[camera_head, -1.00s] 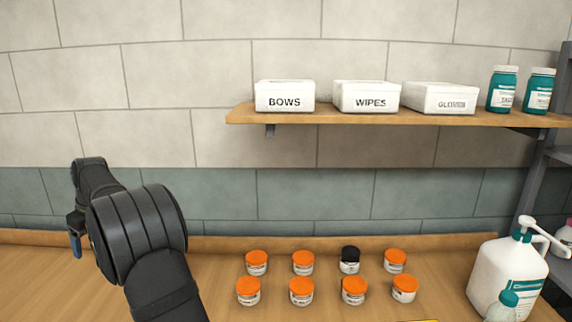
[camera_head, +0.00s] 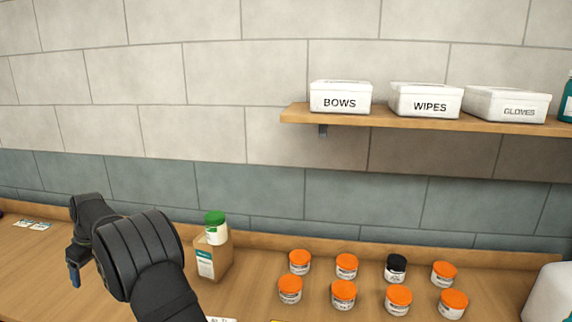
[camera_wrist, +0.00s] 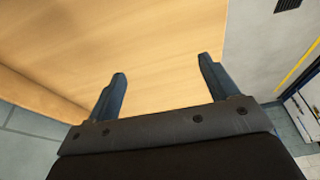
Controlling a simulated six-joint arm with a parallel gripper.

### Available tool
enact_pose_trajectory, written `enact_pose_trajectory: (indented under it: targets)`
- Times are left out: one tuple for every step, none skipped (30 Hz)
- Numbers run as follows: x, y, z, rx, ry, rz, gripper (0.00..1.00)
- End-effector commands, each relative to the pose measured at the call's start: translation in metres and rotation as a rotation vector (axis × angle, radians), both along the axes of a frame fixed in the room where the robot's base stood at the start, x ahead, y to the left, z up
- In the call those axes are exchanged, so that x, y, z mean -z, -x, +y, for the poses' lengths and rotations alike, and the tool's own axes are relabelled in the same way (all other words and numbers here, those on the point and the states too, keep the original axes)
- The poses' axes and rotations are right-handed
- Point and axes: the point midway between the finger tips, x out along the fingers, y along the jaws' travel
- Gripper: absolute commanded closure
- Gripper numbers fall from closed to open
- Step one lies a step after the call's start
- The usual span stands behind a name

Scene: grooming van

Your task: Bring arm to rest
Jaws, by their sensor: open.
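My gripper (camera_wrist: 162,75) shows in the wrist view with its two blue fingers spread apart and nothing between them, over the bare wooden counter (camera_wrist: 150,40). In the head view my arm reaches in from the lower left, and the gripper (camera_head: 74,272) hangs at its far end over the left part of the counter. Only part of a blue finger shows there.
Several orange-lidded jars (camera_head: 343,294) and a black-lidded jar (camera_head: 396,267) stand right of my arm. A green-lidded jar (camera_head: 215,228) stands at a cardboard box (camera_head: 212,260) close beside my arm. Cards (camera_head: 33,225) lie far left. A shelf (camera_head: 430,122) holds white boxes (camera_head: 341,97).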

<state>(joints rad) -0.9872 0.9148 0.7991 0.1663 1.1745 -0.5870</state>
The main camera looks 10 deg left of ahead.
Motion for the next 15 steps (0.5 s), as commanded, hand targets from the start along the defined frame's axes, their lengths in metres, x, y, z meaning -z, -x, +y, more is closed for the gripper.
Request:
enact_pose_trajectory:
  targets:
    - [0.006, 0.005, 0.009, -0.003, 0.001, 0.000, 0.21]
    - [0.010, 0.008, 0.013, -0.003, 0.001, 0.000, 0.21]
    - [0.014, 0.011, 0.019, -0.002, 0.001, 0.000, 0.21]
    - [0.016, 0.014, 0.023, -0.003, 0.000, -0.001, 0.21]
    - [0.019, 0.016, 0.027, -0.003, 0.000, -0.001, 0.21]
    - [0.023, 0.019, 0.032, -0.003, 0.001, -0.001, 0.21]
    - [0.026, 0.021, 0.036, -0.002, 0.000, -0.001, 0.21]
    - [0.029, 0.023, 0.039, -0.001, 0.000, 0.000, 0.21]
    - [0.033, 0.025, 0.043, -0.001, 0.000, 0.000, 0.21]
    - [0.035, 0.027, 0.045, -0.001, 0.000, 0.000, 0.21]
    - [0.037, 0.028, 0.048, -0.001, 0.000, 0.000, 0.21]
    - [0.041, 0.027, 0.046, 0.000, 0.001, 0.000, 0.21]
    - [0.044, 0.027, 0.046, 0.001, 0.001, 0.000, 0.21]
    - [0.046, 0.027, 0.046, 0.001, 0.001, 0.000, 0.21]
    - [0.048, 0.027, 0.046, 0.001, 0.000, -0.001, 0.21]
